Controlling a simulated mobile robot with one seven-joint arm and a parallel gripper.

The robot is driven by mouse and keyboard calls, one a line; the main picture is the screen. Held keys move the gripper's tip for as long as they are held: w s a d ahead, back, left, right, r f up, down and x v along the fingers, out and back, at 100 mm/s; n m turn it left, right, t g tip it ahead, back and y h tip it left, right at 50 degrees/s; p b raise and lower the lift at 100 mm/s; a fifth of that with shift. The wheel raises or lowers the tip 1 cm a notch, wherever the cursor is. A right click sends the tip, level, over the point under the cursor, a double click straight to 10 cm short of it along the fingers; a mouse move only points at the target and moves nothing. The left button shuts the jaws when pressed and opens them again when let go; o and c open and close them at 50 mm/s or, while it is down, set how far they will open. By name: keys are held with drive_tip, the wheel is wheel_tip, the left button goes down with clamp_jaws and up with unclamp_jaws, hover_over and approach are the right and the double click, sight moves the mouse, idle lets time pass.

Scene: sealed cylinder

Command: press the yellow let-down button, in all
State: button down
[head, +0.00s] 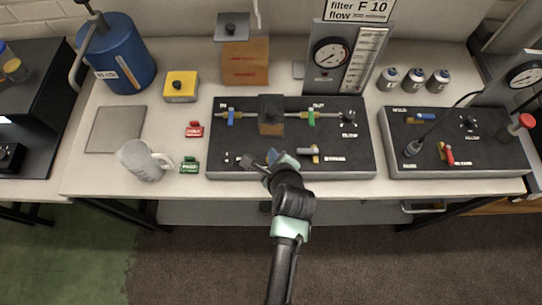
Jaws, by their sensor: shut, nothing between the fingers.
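A yellow box (181,87) with a dark round knob on its top stands at the back left of the bench. No lettering that I can read shows which yellow part is the let-down button. A small yellow handle (308,151) sits on the middle black panel (230,173), just right of my gripper. My gripper (254,162) is shut and empty. It is over the front of that panel, well to the right of and nearer than the yellow box, and touches neither yellow part. My wrist hides a bit of the panel.
A brown block (245,62) and a gauge (331,52) stand behind the middle panel. Another panel (460,168) is at right.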

drive_tip(key=shift+f, duration=0.15)
drive_tip(key=shift+f, duration=0.25)
drive_tip(key=shift+f, duration=0.4)
idle(0.8)
drive_tip(key=shift+r+p, duration=0.75)
drive_tip(key=shift+r, duration=0.05)
wheel_tip(320, 180, up, 5)
drive_tip(key=p, duration=0.5)
drive_tip(key=shift+r, duration=0.1)
